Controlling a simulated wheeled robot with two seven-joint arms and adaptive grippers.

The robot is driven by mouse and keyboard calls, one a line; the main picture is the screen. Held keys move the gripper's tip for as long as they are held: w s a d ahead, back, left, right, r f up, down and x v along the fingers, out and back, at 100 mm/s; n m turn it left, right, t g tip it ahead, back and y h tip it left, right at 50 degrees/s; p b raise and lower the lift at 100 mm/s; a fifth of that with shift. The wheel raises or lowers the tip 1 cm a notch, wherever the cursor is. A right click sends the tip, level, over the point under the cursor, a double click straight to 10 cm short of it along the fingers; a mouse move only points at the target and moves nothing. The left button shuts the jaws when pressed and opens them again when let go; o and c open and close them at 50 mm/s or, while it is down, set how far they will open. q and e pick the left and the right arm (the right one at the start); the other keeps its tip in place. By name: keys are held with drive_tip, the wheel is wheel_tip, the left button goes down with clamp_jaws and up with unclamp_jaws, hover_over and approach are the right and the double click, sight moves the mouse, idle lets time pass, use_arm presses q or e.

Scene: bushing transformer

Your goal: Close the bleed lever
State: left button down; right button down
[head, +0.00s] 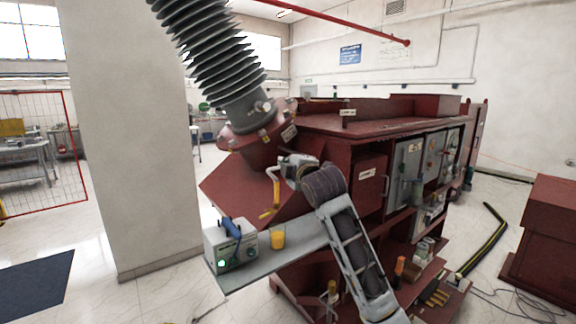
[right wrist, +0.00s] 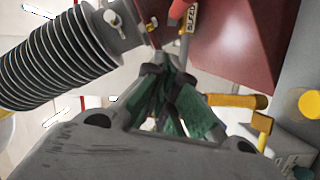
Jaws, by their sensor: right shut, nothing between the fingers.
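My right gripper (head: 288,163) is at the angled dark red turret (head: 250,150) below the ribbed grey bushing (head: 215,45). In the right wrist view the gripper's green-padded fingers (right wrist: 166,68) are shut with nothing between them. Close beyond the fingertips there are a red-ended part (right wrist: 181,9) and a small lettered tag (right wrist: 191,18), whose text is hard to read. A yellow handle with a bend (head: 275,198) hangs just below the gripper; yellow bars also show right of the fingers (right wrist: 238,101). Which part is the bleed lever is not clear. My left gripper is not in view.
A grey shelf (head: 290,252) below my right arm carries a grey instrument box (head: 231,246) and a yellow cup-like object (head: 278,240). The red transformer tank (head: 335,160) is close behind the arm. A white pillar (head: 130,130) stands at left.

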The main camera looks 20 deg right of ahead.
drive_tip(key=s+d+b, duration=0.1)
drive_tip(key=s+b, duration=0.1)
drive_tip(key=s, duration=0.7)
drive_tip(key=shift+d+b, duration=0.15)
drive_tip(key=shift+b, duration=0.15)
idle(0.5)
